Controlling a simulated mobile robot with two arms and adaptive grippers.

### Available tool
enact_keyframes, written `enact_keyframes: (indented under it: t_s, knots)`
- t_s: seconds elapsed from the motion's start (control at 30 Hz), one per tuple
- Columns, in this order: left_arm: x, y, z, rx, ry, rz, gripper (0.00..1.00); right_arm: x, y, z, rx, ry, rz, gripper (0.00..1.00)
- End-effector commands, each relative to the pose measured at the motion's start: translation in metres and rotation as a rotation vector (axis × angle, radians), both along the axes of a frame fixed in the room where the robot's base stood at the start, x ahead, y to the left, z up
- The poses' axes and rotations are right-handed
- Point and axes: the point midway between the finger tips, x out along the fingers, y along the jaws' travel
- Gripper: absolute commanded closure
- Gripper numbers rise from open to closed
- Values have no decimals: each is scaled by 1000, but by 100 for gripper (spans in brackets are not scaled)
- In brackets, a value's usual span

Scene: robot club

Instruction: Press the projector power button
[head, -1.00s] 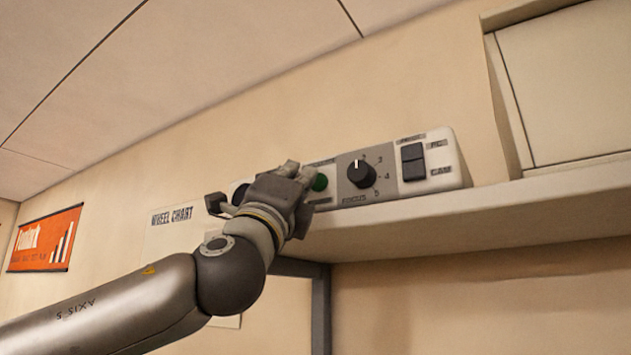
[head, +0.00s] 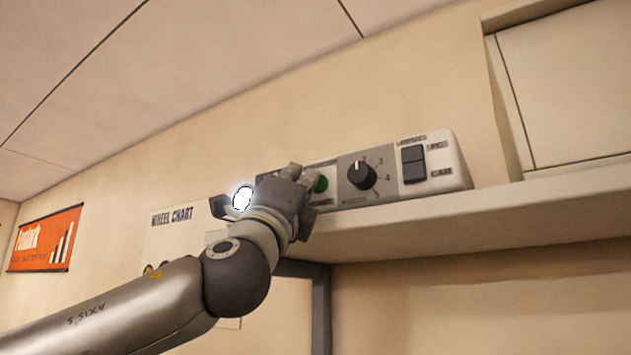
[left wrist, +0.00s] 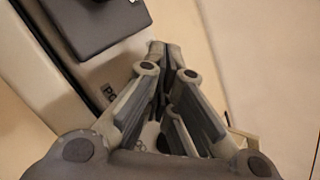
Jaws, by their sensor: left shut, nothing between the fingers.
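The projector (head: 436,182) is a pale box with a grey control panel on a wall shelf. Its green round button (head: 321,184) shows just right of my left gripper (head: 301,173), partly hidden by the fingers. The left gripper is shut and empty, with its fingertips at the button; I cannot tell if they touch it. At the projector's left end a round lens (head: 242,198) glows white. In the left wrist view the shut fingers (left wrist: 165,48) reach toward a pale surface with partly hidden lettering; the button is not visible there. My right gripper is out of view.
Right of the button are a black focus knob (head: 361,175) and a dark rocker switch (head: 413,165). The shelf (head: 480,220) runs under the projector. A wheel chart (head: 165,240) and an orange poster (head: 45,240) hang on the wall at left.

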Motion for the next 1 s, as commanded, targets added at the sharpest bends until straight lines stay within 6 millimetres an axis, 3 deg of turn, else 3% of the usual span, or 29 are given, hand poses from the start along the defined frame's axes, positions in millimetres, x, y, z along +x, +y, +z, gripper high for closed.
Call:
enact_keyframes:
  t_s: [0.83, 1.0]
  knots:
    - [-6, 4, -1, 1, 0, 1, 100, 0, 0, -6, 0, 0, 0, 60]
    - [-16, 11, -3, 0, -1, 0, 100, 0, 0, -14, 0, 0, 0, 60]
